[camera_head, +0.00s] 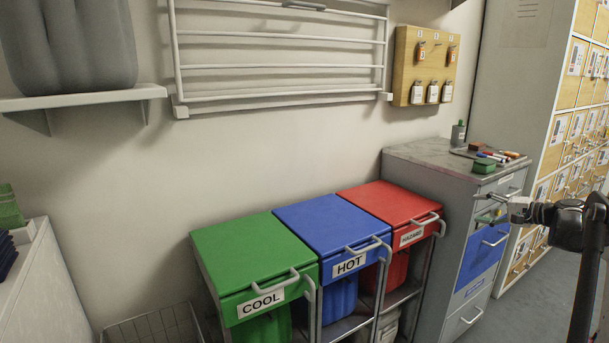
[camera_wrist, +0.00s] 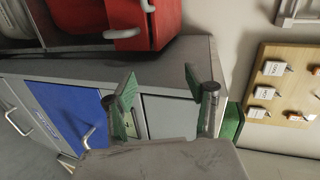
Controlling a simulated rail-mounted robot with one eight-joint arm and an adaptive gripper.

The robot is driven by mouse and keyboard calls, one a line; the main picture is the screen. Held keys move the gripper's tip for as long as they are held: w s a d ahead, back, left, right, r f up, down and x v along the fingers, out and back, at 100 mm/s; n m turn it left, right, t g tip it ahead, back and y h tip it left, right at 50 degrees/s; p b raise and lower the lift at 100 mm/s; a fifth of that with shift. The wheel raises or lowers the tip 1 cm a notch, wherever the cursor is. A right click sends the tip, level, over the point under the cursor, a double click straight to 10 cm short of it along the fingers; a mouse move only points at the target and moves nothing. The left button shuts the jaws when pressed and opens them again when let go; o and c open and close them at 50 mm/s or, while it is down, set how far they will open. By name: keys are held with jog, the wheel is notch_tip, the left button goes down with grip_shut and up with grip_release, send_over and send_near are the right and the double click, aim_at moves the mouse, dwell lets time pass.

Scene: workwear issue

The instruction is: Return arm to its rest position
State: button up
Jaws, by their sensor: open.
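My gripper (camera_head: 495,206) is at the right of the head view, in front of the upper drawers of the grey cabinet (camera_head: 440,220). In the wrist view my gripper (camera_wrist: 162,92) has its two green-padded fingers spread wide apart, with nothing between them. My arm extends in from the right edge of the head view.
Green COOL (camera_head: 250,260), blue HOT (camera_head: 330,225) and red HAZARD (camera_head: 392,205) bins stand left of the cabinet. A tray with markers and a green block (camera_head: 484,166) sits on its top. A tag board (camera_head: 425,66) hangs above; lockers (camera_head: 570,120) stand right.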

jog(key=s+a+r+n+g+h, duration=0.1)
jog(key=s+a+r+g, duration=0.3)
jog(key=a, duration=0.6)
jog(key=s+a+r+n+t+h, duration=0.15)
jog(key=s+a, duration=0.35)
jog(key=a, duration=0.5)
jog(key=s+a+r+n+g+h, duration=0.15)
jog(key=s+a+r, duration=0.3)
jog(key=a, duration=0.55)
jog(key=s+a+f+n+g+h, duration=0.1)
jog(key=s+a+n, duration=0.1)
jog(key=s+a, duration=0.4)
jog(key=s+a+f+n+g, duration=0.1)
jog(key=s+a, duration=0.3)
jog(key=s, duration=0.4)
jog(key=s+a+f+n+h, duration=0.15)
jog(key=s+f, duration=0.25)
jog(key=s, duration=0.4)
jog(key=s+a+f+n+h, duration=0.1)
jog(key=s+a+f+n, duration=0.15)
jog(key=s, duration=0.65)
notch_tip(320, 180, up, 14)
jog(key=p, duration=1.5)
jog(key=shift+w+d+t, duration=0.15)
jog(key=shift+d+t, duration=0.25)
jog(key=shift+f, duration=0.1)
jog(key=shift+c, duration=0.4)
